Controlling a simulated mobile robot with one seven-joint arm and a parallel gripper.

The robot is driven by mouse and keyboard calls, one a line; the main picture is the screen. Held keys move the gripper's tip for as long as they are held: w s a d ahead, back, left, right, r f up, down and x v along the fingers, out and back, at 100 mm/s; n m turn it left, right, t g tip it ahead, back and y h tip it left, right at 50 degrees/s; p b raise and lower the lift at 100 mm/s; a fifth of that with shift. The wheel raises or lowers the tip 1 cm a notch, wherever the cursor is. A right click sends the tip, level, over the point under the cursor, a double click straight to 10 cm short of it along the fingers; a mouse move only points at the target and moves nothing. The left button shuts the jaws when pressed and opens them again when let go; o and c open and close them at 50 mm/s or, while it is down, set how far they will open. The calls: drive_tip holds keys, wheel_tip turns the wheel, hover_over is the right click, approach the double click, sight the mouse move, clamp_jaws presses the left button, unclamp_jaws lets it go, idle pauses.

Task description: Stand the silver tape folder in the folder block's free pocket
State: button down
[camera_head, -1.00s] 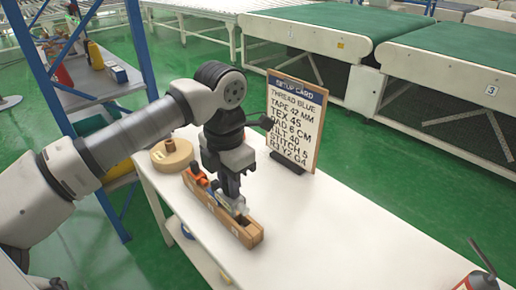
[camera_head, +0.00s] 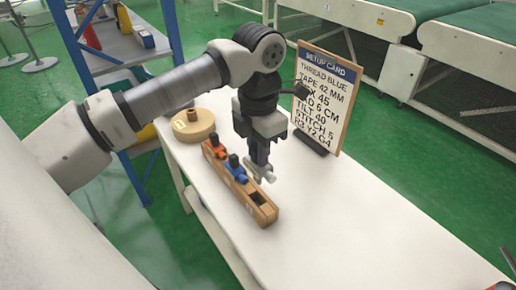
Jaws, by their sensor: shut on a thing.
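The wooden folder block (camera_head: 264,216) lies lengthwise on the white table in the head view. An orange folder (camera_head: 217,148) stands in its far-left end and a blue folder (camera_head: 236,166) stands beside it. My gripper (camera_head: 262,176) points down at the block's far right side, close to the blue folder. It is shut on the silver tape folder (camera_head: 269,177), of which only a small pale part shows at the fingertips. I cannot tell whether the silver folder touches the block or hangs behind it.
A setup card (camera_head: 327,90) stands upright on a dark base behind my gripper. A round tan spool (camera_head: 194,125) sits at the table's far left. A blue-framed shelf (camera_head: 105,45) stands behind on the left.

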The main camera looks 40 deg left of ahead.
sight(258, 183)
drive_tip(key=shift+f+b, duration=2.05)
drive_tip(key=shift+f, duration=0.55)
drive_tip(key=shift+f+b, duration=2.85)
drive_tip(key=shift+b, duration=0.15)
drive_tip(key=c, duration=1.2)
unclamp_jaws()
drive_tip(key=shift+r, duration=0.1)
wheel_tip(258, 183, up, 14)
drive_tip(key=shift+f+p, duration=0.1)
drive_tip(key=shift+p, duration=0.4)
